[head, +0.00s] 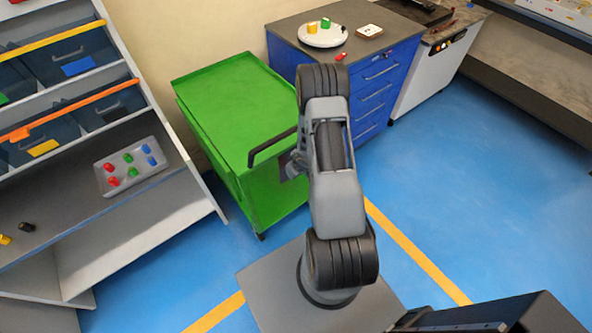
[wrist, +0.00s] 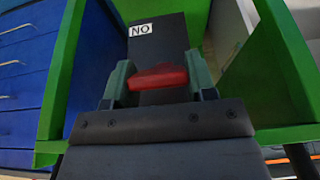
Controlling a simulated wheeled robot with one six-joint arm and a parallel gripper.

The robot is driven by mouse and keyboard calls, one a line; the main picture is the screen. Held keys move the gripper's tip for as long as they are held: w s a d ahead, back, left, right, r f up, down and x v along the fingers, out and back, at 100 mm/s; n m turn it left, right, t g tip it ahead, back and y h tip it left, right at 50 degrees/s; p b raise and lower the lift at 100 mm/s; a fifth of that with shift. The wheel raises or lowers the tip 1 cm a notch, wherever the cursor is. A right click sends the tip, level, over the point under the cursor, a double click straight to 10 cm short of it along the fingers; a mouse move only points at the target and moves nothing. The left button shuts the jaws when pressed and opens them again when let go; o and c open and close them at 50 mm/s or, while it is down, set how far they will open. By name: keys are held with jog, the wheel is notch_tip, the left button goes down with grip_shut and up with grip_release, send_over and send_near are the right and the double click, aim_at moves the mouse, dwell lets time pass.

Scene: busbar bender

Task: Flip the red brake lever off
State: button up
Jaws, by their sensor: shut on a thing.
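The red brake lever (wrist: 158,77) is in the middle of the wrist view, in front of a dark plate (wrist: 172,48). A white label (wrist: 142,30) on the plate reads "NO" in this view, which could be "ON" upside down. My gripper (wrist: 158,68) has one grey-green finger on each side of the lever and is shut on it. In the head view my gripper (head: 291,165) is at the near right side of the green cart (head: 215,100), partly behind my arm. The lever is hidden there.
The cart's black handle (head: 272,146) is close to my gripper. A blue drawer cabinet (head: 375,92) stands behind the cart, with a white plate (head: 323,39) on top. A shelf rack (head: 60,235) is at the left. Blue floor is clear at the right.

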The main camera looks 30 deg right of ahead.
jog(key=o, duration=1.3)
jog(key=shift+s, duration=0.1)
jog(key=shift+p+v, duration=3.1)
jog(key=shift+v, duration=3.85)
